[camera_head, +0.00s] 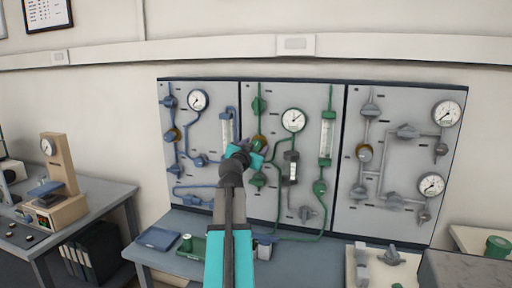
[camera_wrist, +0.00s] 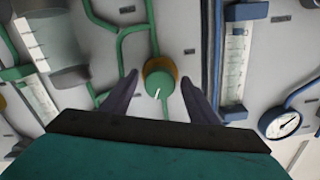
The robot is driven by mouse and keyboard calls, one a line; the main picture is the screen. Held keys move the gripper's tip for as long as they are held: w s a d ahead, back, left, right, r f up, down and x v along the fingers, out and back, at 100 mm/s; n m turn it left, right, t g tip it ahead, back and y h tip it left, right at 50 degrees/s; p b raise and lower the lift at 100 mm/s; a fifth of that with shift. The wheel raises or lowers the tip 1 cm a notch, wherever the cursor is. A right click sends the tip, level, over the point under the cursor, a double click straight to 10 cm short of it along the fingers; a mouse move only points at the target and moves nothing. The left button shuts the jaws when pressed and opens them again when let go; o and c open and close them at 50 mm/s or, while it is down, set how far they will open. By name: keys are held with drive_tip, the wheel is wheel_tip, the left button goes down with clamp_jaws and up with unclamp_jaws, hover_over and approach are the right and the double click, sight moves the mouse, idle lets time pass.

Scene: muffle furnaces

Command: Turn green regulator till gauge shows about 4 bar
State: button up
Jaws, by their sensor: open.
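The green regulator (camera_wrist: 159,82) is a round green knob with a white mark on its face and a brass-coloured body behind it. In the wrist view it sits between the two fingertips of my gripper (camera_wrist: 160,77), which is open, with a visible gap on each side. In the head view my gripper (camera_head: 247,148) is at the middle panel and partly hides the regulator (camera_head: 259,141). The round white gauge (camera_head: 293,120) on the green line is up and to the right of the gripper. Its scale is too small to read.
Green pipes and a flow tube (camera_head: 326,138) share the middle panel. The left panel has blue pipes and a gauge (camera_head: 198,100); the right panel has grey pipes, valves and two gauges (camera_head: 446,113). A bench (camera_head: 335,260) with trays and small parts stands below.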

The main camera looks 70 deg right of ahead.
drive_tip(key=a+b, duration=0.5)
drive_tip(key=a, duration=0.8)
drive_tip(key=shift+s+a, duration=0.3)
drive_tip(key=shift+s, duration=0.1)
idle(0.4)
